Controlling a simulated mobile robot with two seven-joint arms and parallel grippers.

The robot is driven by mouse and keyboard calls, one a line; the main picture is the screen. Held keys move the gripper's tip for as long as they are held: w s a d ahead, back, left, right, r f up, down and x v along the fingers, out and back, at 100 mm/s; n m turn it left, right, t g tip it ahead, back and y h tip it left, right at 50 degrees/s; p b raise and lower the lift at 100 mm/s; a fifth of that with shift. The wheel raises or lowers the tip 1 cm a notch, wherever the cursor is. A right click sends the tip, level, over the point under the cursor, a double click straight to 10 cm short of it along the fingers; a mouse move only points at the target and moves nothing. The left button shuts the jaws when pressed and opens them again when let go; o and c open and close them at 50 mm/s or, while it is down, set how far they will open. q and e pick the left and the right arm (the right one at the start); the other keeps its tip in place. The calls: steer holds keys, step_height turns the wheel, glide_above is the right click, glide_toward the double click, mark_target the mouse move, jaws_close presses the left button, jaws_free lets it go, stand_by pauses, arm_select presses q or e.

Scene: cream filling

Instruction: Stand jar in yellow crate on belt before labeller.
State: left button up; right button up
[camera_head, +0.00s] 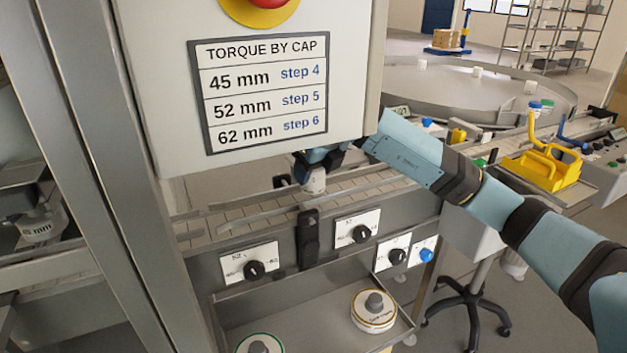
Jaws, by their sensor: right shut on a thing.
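My right arm reaches in from the right, and its gripper (312,166) is partly hidden behind the control box's lower edge. It is shut on a small pale jar (315,183), which looks roughly upright at the belt (245,208). I cannot tell whether the jar's base touches the belt. The yellow crate (548,170) with its raised handle stands on the bench at the right, well apart from the gripper. Its inside is mostly hidden. The labeller cannot be made out for certain. My left gripper is not in view.
The control box with its torque sign (258,95) overhangs the belt. Guide rails run along the belt, with a dark post (308,238) in front. Below are dial plates and a metal tray (300,325) holding two round lidded items. A round table (450,95) lies behind.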

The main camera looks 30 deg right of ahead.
mark_target(314, 182)
step_height(314, 182, down, 2)
steer(key=shift+f, duration=0.25)
steer(key=shift+f+b, duration=0.25)
steer(key=shift+b, duration=0.1)
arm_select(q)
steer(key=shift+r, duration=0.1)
arm_select(e)
steer(key=o, duration=1)
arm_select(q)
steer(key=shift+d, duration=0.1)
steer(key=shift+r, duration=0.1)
arm_select(e)
steer(key=shift+r, duration=0.3)
arm_select(q)
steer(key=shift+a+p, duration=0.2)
steer(key=shift+p, duration=0.65)
arm_select(e)
steer(key=v, duration=0.7)
steer(key=shift+s+r, duration=0.15)
steer(key=shift+r, duration=0.05)
